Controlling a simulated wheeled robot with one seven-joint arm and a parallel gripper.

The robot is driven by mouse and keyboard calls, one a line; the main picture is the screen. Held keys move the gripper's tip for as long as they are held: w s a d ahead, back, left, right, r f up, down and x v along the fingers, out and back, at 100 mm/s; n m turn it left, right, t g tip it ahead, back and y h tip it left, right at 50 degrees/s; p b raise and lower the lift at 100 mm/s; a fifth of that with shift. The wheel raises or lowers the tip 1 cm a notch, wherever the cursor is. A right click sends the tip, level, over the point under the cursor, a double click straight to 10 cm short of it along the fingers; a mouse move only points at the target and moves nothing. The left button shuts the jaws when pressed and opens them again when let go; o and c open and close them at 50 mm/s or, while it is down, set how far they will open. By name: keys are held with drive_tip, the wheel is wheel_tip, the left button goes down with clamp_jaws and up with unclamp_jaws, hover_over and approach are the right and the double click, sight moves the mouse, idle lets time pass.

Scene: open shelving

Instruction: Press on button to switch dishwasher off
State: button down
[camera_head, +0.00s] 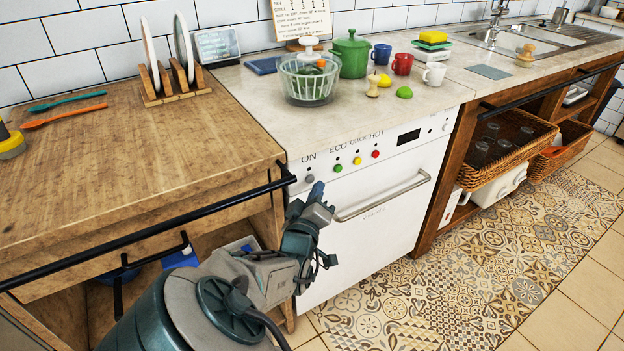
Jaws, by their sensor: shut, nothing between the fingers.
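The white dishwasher (390,195) stands under the light countertop with its door closed. Its top panel carries the labels ON, ECO, QUICK and HOT. A grey round button (309,179) sits under ON. Green, yellow and red buttons sit to its right under the other labels. My gripper (318,189) is shut and empty, with its blue tip just below and right of the grey button in the picture. I cannot tell whether the tip touches the panel. The grey button shows clear of the gripper.
The dishwasher's bar handle (383,198) is right of my gripper. A black rail (150,225) runs along the wooden counter's front and ends near the ON button. A salad spinner (308,80), green pot (350,55) and mugs stand on the countertop. The patterned floor (480,265) in front is clear.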

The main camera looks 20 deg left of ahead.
drive_tip(key=shift+s+d+p, duration=0.8)
drive_tip(key=shift+s+d, duration=0.8)
drive_tip(key=shift+d, duration=0.3)
drive_tip(key=w+d+r+m+g+p, duration=0.25)
drive_tip(key=d+m+g+p, duration=0.35)
drive_tip(key=d+g+p, duration=0.45)
drive_tip(key=s+d+r+m+g+p, duration=0.2)
drive_tip(key=s+d+r+p, duration=0.4)
drive_tip(key=s+d+r, duration=0.3)
drive_tip(key=s+d+r+m+g+h+p, duration=0.1)
drive_tip(key=s+d+r+p, duration=0.6)
drive_tip(key=r, duration=0.9)
drive_tip(key=s+d+m+g, duration=0.1)
drive_tip(key=s+d+g, duration=0.1)
drive_tip(key=s, duration=0.1)
drive_tip(key=shift+s+d+m, duration=0.15)
drive_tip(key=shift+d+m, duration=0.15)
drive_tip(key=shift+m, duration=0.1)
drive_tip(key=shift+g, duration=0.25)
